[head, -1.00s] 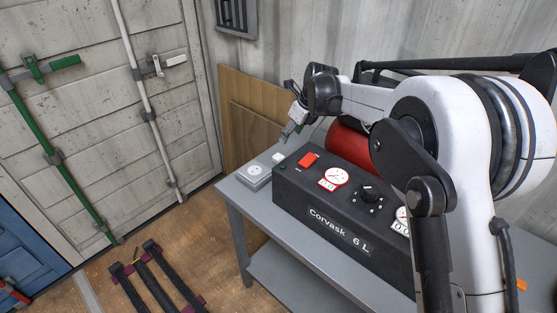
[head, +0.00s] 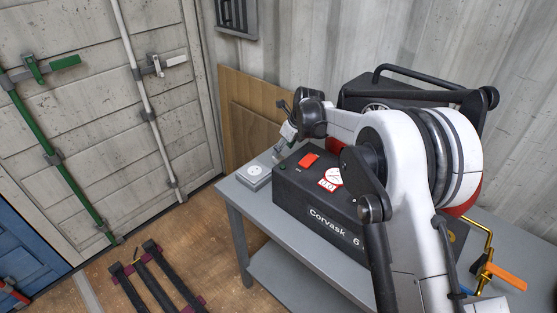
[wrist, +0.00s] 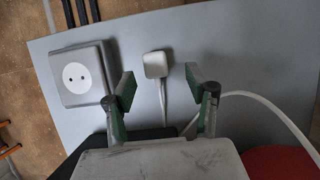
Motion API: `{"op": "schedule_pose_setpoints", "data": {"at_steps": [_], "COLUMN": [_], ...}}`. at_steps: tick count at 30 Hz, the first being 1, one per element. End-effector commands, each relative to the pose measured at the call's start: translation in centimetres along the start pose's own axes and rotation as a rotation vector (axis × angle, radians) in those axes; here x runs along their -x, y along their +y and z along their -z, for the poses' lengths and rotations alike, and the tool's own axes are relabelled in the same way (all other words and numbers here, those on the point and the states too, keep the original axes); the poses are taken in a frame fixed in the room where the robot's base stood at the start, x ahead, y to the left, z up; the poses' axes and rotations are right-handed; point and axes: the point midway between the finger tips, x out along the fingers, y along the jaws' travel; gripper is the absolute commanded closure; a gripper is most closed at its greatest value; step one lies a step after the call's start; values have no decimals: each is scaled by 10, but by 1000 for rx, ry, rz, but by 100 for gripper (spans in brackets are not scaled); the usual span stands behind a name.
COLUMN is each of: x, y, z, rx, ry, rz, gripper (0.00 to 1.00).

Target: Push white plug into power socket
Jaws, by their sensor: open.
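The white plug (wrist: 155,65) lies on the grey table top in the wrist view, with its cable running back between my fingers. My gripper (wrist: 159,84) is open, its two green-padded fingers on either side of the plug and its cable, apart from both. The power socket (wrist: 76,77), a grey box with a round white face and two holes, sits left of the plug. The socket also shows in the head view (head: 254,172) at the table's far left corner. There my gripper (head: 280,150) is just beyond it, and the plug is mostly hidden.
The black Corvask compressor (head: 312,205) with a red switch stands on the grey table (head: 229,190), close to my gripper. The white cable (wrist: 272,108) curves off to the right. An orange-handled clamp (head: 505,276) is at the table's right. Wooden boards (head: 250,115) lean behind.

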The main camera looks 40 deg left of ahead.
Motion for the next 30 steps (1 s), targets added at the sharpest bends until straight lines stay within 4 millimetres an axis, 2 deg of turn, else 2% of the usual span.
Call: {"op": "schedule_pose_setpoints", "data": {"at_steps": [5,12,15,25,26,30], "x": [-10,-42,-50,-52,-52,-52], "y": [3,7,7,7,7,7], "z": [0,0,0,0,0,0], "rx": [1,1,0,0,0,0], "ry": [0,0,0,0,0,0], "rz": [0,0,0,0,0,0], "gripper": [49,49,49,49,51,69]}}
